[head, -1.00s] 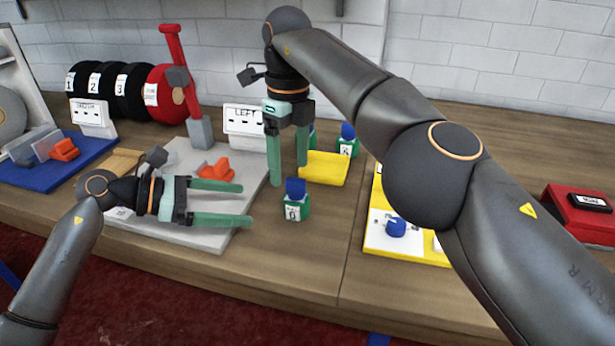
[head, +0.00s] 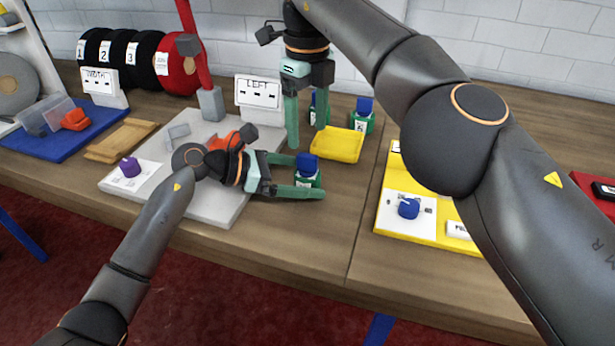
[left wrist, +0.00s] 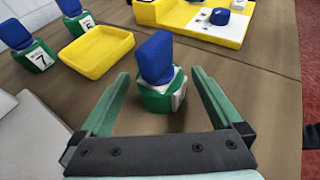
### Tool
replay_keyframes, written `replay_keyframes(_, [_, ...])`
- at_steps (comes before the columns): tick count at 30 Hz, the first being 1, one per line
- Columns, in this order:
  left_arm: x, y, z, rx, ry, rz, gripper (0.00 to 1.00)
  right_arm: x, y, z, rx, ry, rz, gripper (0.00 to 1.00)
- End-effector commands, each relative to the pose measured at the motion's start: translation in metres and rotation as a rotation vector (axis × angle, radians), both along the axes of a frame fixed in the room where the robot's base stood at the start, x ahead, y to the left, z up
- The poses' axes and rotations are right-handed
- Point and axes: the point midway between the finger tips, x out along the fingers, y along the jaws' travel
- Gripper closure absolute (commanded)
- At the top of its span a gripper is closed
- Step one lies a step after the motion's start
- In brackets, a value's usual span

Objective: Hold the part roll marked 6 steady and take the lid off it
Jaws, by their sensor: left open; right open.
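The part roll marked 6 has a green body (head: 309,181) with a white label and a blue lid (head: 306,163) on top. It stands upright on the table. My left gripper (head: 310,176) is open and low, with a finger on each side of the roll; the near finger hides part of its body. In the left wrist view the green body (left wrist: 160,101) and blue lid (left wrist: 156,57) show between the open fingers (left wrist: 161,73), with a visible gap on both sides. My right gripper (head: 307,137) is open and empty, pointing down behind the roll, beside the yellow tray.
The empty yellow tray (head: 338,145) lies behind the roll. Two more blue-lidded rolls stand farther back, one (head: 362,118) behind the tray, another (head: 313,104) partly behind my right gripper. A yellow board (head: 385,240) with a blue knob lies to the right. The table in front is clear.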

Motion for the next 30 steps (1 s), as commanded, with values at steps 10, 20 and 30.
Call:
replay_keyframes(10, [0.0025,-0.0087,-0.0035,0.0,0.0,0.0,0.0,0.0,0.0,-0.0001,0.0,0.0,0.0,0.23])
replay_keyframes(20, [0.0023,-0.0084,-0.0035,0.0,0.0,0.0,0.27,0.0,0.0,-0.0001,0.0,0.0,0.0,0.23])
replay_keyframes(30, [0.0022,-0.0083,-0.0036,0.0,0.0,0.0,0.65,0.0,0.0,0.0,0.0,0.0,0.0,0.23])
